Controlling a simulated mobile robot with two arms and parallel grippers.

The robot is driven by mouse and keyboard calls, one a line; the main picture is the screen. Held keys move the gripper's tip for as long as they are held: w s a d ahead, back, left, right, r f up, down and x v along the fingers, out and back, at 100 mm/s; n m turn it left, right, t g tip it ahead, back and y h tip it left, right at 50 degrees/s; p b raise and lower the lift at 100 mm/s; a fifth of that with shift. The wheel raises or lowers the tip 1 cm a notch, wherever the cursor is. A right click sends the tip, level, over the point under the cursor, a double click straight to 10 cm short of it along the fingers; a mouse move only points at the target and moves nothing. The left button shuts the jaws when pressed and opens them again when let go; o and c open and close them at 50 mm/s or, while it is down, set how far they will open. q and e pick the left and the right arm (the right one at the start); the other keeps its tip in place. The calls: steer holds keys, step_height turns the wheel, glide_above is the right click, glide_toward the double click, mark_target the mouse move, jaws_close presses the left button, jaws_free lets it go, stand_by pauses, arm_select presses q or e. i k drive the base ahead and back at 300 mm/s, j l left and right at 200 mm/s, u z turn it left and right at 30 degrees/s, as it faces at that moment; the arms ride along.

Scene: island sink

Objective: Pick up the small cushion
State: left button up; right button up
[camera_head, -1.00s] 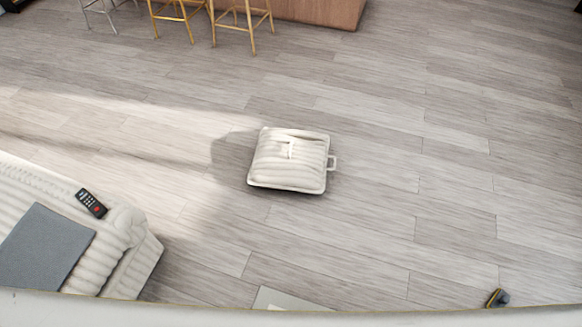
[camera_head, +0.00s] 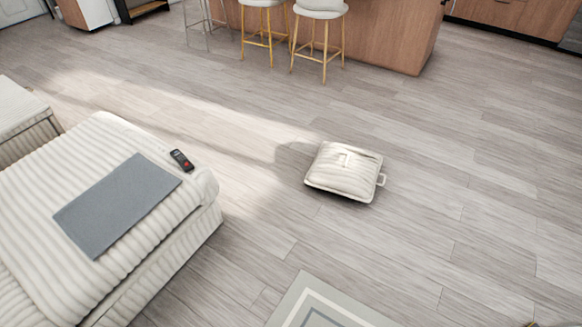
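The small cushion (camera_head: 344,172) is cream-white, ribbed and squarish. It lies on the wooden floor in the middle of the head view, with a small handle loop on its right side. Nothing touches it from my side. Neither of my grippers can be made out in the head view. A small yellowish bit shows at the bottom right edge, too little to identify.
A white ribbed sofa (camera_head: 60,160) stands at the left, with a grey mat (camera_head: 118,205) and a black remote (camera_head: 181,160) on it. A bordered rug (camera_head: 300,292) lies at the bottom. Stools (camera_head: 320,10) stand by a wooden island (camera_head: 390,38). Floor around the cushion is clear.

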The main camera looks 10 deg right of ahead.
mark_target(352, 173)
steer(key=i+l+u, duration=0.45)
steer(key=l, duration=0.15)
steer(key=l+u, duration=0.25)
steer(key=i+l+u, duration=0.2)
steer(key=l, duration=0.3)
steer(key=k, duration=0.1)
